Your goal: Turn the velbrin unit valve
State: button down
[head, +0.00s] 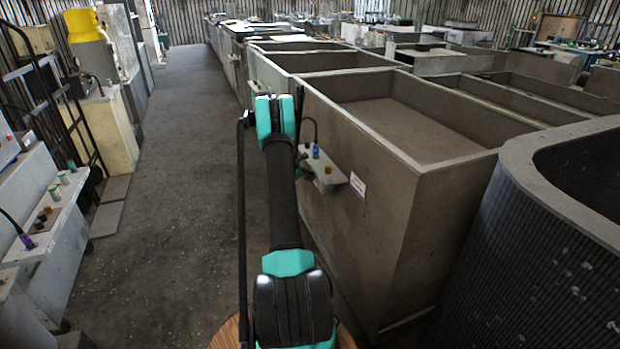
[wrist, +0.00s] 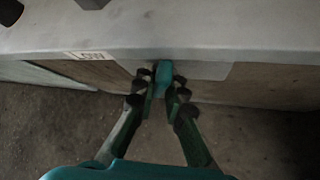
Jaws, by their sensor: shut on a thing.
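In the wrist view, my gripper (wrist: 164,92) has its two dark green fingers closed on either side of a small teal handle (wrist: 164,73), which seems to be the valve. The fingers hide part of the handle. In the head view, the ledge (head: 334,180) juts from the side of a large brown bin, and my arm reaches up beside it.
The large open bin (head: 410,190) stands right of my arm, with more bins behind it. A ribbed dark curved tub (head: 530,260) is at the right. Pale cabinets (head: 45,240) line the left. The grey floor aisle (head: 170,190) between is clear.

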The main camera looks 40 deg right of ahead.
jog(key=shift+n+g+y, duration=0.3)
jog(key=shift+n+g, duration=0.3)
jog(key=shift+g, duration=0.4)
jog(key=c, duration=1.6)
grip_release()
jog(key=v, duration=1.2)
jog(key=shift+w, duration=0.15)
